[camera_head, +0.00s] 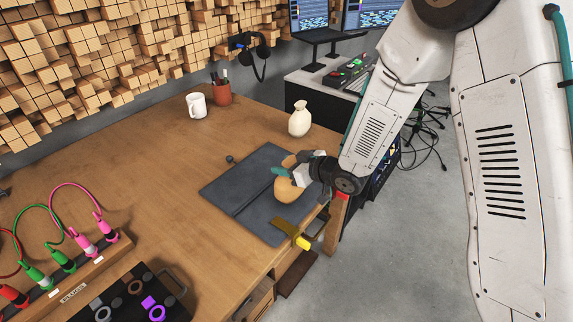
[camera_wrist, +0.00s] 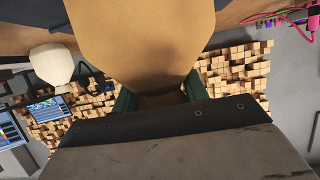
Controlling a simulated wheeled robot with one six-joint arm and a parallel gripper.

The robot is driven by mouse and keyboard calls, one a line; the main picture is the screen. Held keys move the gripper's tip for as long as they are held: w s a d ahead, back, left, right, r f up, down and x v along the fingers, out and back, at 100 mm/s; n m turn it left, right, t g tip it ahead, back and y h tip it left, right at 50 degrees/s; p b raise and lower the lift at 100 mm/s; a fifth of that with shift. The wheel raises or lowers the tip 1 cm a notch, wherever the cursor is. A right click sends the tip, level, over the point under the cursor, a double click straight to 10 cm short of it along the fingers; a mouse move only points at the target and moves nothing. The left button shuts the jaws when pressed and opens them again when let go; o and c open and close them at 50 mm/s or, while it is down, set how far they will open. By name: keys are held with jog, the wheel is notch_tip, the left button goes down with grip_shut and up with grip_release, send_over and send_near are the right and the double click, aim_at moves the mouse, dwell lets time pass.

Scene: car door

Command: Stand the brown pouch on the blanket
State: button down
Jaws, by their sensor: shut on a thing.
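The brown pouch (camera_head: 287,190) is a tan, rounded shape over the right part of the dark grey blanket (camera_head: 232,189). My gripper (camera_head: 288,173) is shut on the pouch, with a teal finger showing at its upper left side. In the wrist view the pouch (camera_wrist: 140,40) fills the top middle, between the two green fingers of my gripper (camera_wrist: 160,95). The blanket lies flat near the table's right edge, with a crease or fold line across it. I cannot tell whether the pouch's lower end touches the blanket.
A cream vase (camera_head: 299,119) stands behind the blanket on the wooden table (camera_head: 150,170). A white mug (camera_head: 196,105) and a pen cup (camera_head: 222,94) are farther back. A yellow-ended object (camera_head: 303,243) lies at the blanket's front corner. Cables and a black tray (camera_head: 125,290) are at front left.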

jog(key=c, duration=0.8)
grip_release()
jog(key=shift+f, duration=0.1)
jog(key=shift+o, duration=0.2)
jog(key=shift+d+r, duration=0.1)
jog(key=shift+r, duration=0.15)
jog(key=v, duration=1.2)
jog(key=d+r+m+h, duration=0.5)
jog(key=d+r+h, duration=0.45)
jog(key=d, duration=0.45)
jog(key=s+d+r+m+g+h, duration=0.1)
jog(key=s+d+r+m, duration=0.15)
jog(key=s, duration=0.35)
jog(key=s+d+r+m+g+h, duration=0.1)
jog(key=s+d+r+g+h, duration=0.15)
jog(key=s, duration=0.35)
jog(key=s+a+r+m+g+y, duration=0.1)
jog(key=s+g, duration=0.1)
jog(key=s, duration=0.6)
jog(key=s+a+r+g+y, duration=0.1)
jog(key=s+r+g, duration=0.1)
jog(key=s, duration=0.6)
jog(key=shift+m, duration=0.35)
jog(key=shift+r, duration=0.15)
